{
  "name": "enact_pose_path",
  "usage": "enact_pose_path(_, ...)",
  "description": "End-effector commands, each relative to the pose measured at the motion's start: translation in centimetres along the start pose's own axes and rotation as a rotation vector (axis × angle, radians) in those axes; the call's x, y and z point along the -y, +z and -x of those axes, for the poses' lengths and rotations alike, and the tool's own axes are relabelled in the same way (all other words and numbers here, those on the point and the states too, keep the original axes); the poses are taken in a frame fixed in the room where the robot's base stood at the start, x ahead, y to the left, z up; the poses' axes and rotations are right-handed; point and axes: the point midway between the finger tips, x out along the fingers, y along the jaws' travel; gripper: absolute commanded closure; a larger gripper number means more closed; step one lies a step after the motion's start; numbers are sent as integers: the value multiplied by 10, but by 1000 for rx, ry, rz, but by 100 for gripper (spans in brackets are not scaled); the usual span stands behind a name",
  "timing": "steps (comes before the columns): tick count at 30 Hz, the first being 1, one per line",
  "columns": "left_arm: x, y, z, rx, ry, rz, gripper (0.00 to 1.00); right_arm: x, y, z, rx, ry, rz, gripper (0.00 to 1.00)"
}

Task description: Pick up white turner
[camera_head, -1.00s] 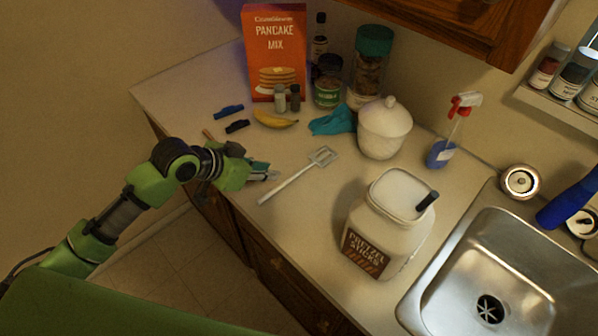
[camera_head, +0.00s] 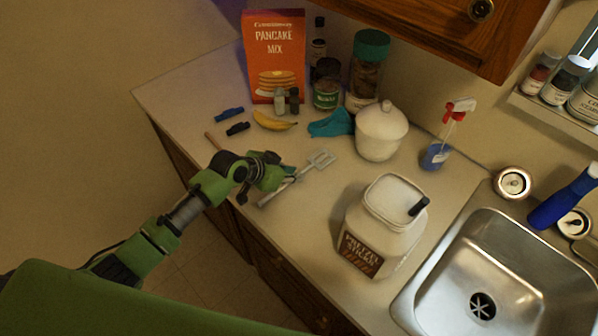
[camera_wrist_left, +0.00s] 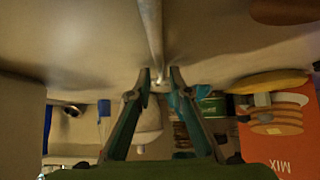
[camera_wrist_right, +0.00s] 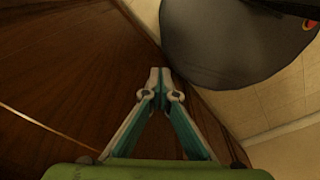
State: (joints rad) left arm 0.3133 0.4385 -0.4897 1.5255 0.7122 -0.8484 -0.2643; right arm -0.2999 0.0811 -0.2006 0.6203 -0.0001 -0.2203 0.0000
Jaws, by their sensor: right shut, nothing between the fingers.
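The white turner (camera_head: 318,161) lies on the counter, its slotted head toward the back right and its handle slanting down to the front edge. My left gripper (camera_head: 290,175) is low over the handle and hides part of it. In the left wrist view, the pale handle (camera_wrist_left: 151,32) runs down to between the fingertips of my left gripper (camera_wrist_left: 160,76). A small gap shows between the tips, but I cannot tell whether they press on the handle. My right gripper (camera_wrist_right: 159,78) is shut and empty, below counter level beside brown wood; the head view does not show it.
A pretzel jar (camera_head: 384,225) stands right of the turner, a white lidded jar (camera_head: 381,132) behind it. A teal cloth (camera_head: 331,123), banana (camera_head: 273,121) and pancake mix box (camera_head: 274,58) are farther back. The sink (camera_head: 500,275) is at the right.

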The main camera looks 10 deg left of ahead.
Motion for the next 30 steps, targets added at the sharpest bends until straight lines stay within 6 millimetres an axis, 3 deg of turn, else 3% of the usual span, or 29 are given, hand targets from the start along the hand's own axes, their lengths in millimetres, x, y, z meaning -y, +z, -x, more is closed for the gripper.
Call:
enact_pose_path(11,0,0,-8,-1,-1,-1,81,4,-1,2,-1,-4,-3,100)
enact_pose_path(13,0,0,-7,-1,-1,-1,99,4,-1,2,-1,-4,-3,100)
enact_pose_path(30,1,-5,-3,-3,-1,-2,100,0,0,-4,0,0,-2,100)
